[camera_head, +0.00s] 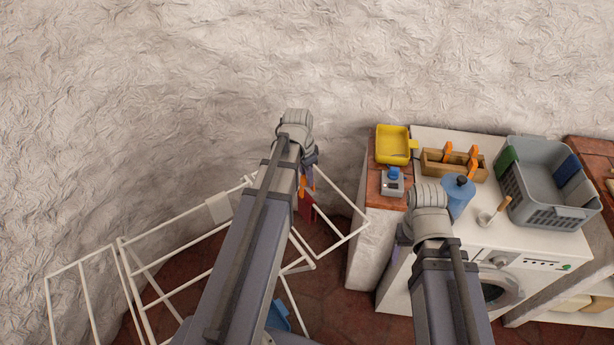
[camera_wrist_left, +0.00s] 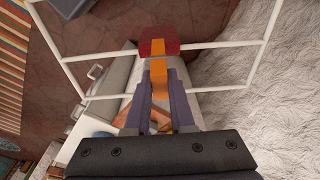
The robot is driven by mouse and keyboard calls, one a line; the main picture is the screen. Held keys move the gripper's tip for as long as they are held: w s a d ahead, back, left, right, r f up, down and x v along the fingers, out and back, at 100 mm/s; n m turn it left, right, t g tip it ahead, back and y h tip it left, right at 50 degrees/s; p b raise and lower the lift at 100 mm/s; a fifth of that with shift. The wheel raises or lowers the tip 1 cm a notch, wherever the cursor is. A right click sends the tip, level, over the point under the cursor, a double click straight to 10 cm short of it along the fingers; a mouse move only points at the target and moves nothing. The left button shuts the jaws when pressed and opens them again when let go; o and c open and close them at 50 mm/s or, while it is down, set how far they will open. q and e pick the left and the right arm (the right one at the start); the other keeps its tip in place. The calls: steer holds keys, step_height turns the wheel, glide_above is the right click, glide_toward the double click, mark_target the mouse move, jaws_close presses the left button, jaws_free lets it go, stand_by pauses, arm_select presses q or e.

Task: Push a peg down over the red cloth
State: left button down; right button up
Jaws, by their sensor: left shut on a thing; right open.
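The red cloth (camera_head: 305,208) hangs on the white drying rack (camera_head: 84,262), partly hidden behind my left arm. It also shows at the top of the left wrist view (camera_wrist_left: 158,47), over a white rail. My left gripper (camera_head: 307,178) is shut on an orange peg (camera_wrist_left: 157,76), seen between its purple fingers in the left wrist view. The peg's far end overlaps the cloth's lower edge in that view; I cannot tell if it touches. My right gripper (camera_head: 398,246) is open, beside the counter front, mostly hidden by its own wrist.
A wooden box (camera_head: 436,168) with orange pegs (camera_head: 473,153) stands on the white counter top. Around it are a yellow tray (camera_head: 391,146), a blue bottle (camera_head: 459,196), a grey device (camera_head: 391,187) and a grey basket (camera_head: 560,214). The rough wall lies behind the rack.

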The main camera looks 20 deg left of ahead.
mark_target(307, 196)
arm_select(q)
steer(key=shift+f+b, duration=2.4)
steer(key=shift+f, duration=0.2)
steer(key=c, duration=0.7)
jaws_free()
steer(key=r+p, duration=0.8)
steer(key=shift+s+a, duration=0.25)
steer(key=shift+s, duration=0.15)
steer(key=shift+d+f, duration=0.1)
steer(key=shift+f, duration=0.05)
steer(key=s+d+f+b, duration=0.1)
steer(key=s+d, duration=0.3)
steer(key=d, duration=0.3)
steer(key=s+d+f+n+g+y+b, duration=0.1)
steer(key=s+d+f+b, duration=0.1)
steer(key=s+d, duration=0.2)
steer(key=s+d+f+n+y+b, duration=0.1)
steer(key=s+d, duration=0.4)
steer(key=d, duration=0.5)
steer(key=shift+d+f+b, duration=0.3)
steer(key=shift+d+b, duration=0.05)
steer(key=shift+b, duration=0.05)
